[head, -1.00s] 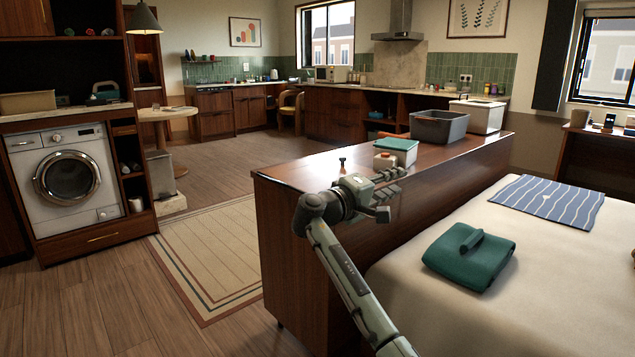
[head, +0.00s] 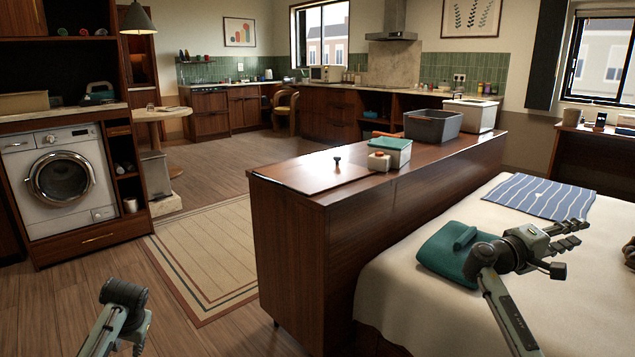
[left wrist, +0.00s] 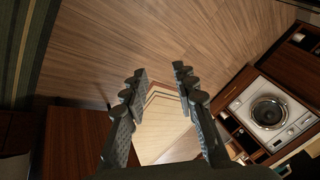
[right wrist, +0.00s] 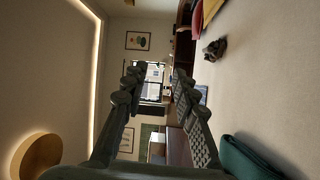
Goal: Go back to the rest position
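My right gripper (head: 572,236) is above the bed beside the folded teal towel, with its fingers pointing right. In the right wrist view my right gripper (right wrist: 157,72) has its fingers apart and nothing between them. My left arm shows at the bottom left of the head view, but its fingers are not visible there. In the left wrist view my left gripper (left wrist: 160,72) is open and empty, above the floor and striped rug (left wrist: 165,125). The teal towel (head: 440,250) lies on the bed, partly hidden by my right arm; it also shows in the right wrist view (right wrist: 245,160).
The wooden counter (head: 290,235) stands between the rug and the bed (head: 400,300). A washing machine (head: 60,178) stands at left. Floor is clear at front left.

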